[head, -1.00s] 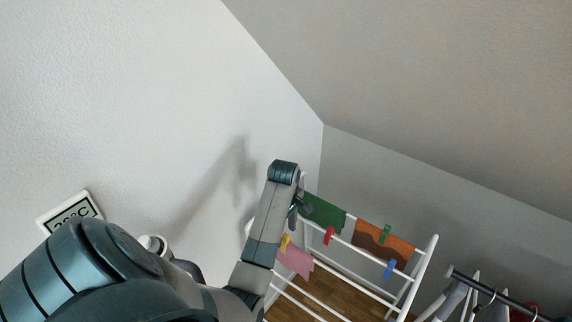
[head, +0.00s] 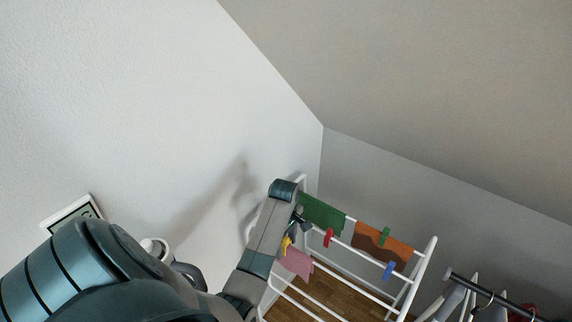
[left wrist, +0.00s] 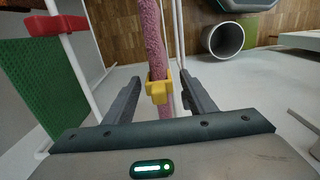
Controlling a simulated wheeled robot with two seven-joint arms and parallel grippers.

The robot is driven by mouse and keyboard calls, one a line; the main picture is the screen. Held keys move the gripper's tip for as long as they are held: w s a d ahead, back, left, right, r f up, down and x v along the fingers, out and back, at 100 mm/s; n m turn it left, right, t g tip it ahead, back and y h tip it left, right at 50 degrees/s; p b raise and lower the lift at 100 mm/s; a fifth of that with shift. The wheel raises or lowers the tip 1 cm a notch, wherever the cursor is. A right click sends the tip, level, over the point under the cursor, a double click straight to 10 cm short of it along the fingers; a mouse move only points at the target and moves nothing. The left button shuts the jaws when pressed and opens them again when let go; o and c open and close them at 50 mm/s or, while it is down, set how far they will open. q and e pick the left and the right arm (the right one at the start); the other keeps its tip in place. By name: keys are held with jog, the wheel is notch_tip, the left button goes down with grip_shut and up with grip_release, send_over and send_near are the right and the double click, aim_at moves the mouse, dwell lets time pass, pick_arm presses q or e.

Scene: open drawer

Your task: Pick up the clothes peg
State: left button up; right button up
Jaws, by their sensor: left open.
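A yellow clothes peg (left wrist: 158,91) is clipped on the edge of a pink cloth (left wrist: 152,40) in the left wrist view. My left gripper (left wrist: 160,80) is open, with one finger on each side of the peg and a gap on both sides. In the head view the yellow peg (head: 286,242) and pink cloth (head: 297,262) hang on the white drying rack (head: 426,255), just below my left gripper (head: 297,220). A red peg (head: 329,237), green peg (head: 384,236) and blue peg (head: 389,269) are on the rack too. My right gripper is not in view.
A green cloth (head: 322,213) and an orange-brown cloth (head: 371,240) hang on the rack beside my left gripper. A dark rail with hangers (head: 490,293) stands at the lower right. A wall display (head: 72,213) is at the left.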

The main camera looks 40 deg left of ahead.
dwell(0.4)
pick_arm(q)
jog(key=c, duration=1.1)
jog(key=shift+w, duration=0.15)
